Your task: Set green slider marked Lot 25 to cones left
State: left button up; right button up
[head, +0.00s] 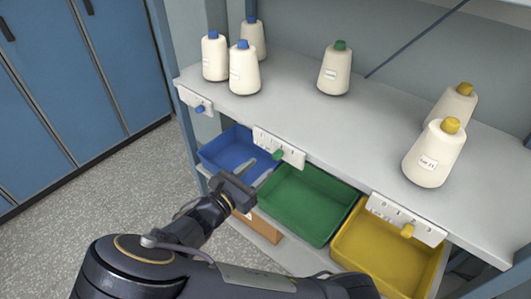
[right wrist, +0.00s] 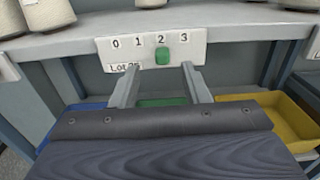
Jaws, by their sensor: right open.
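The green slider (head: 277,155) is a small knob on a white scale plate on the shelf's front edge, above the green bin. In the right wrist view the green slider (right wrist: 162,55) sits under the 2 of a scale from 0 to 3. The plate's lot marking (right wrist: 122,67) is partly hidden by a finger. One green-capped cone (head: 335,70) stands on the shelf. My right gripper (head: 256,166) is open and empty, just in front of the plate. Its fingertips (right wrist: 161,80) are apart, below and either side of the knob. My left gripper is out of view.
Blue-capped cones (head: 244,70) stand left on the shelf, yellow-capped cones (head: 433,155) right. Blue (head: 201,108) and yellow (head: 407,230) sliders flank the green one. Blue (head: 225,150), green (head: 303,205) and yellow (head: 385,256) bins sit below. Blue lockers (head: 95,60) stand left.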

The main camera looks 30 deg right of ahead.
aim_at(274, 156)
jog(key=x, duration=0.6)
jog(key=shift+d, duration=0.4)
jog(key=shift+f, duration=0.1)
grip_shut()
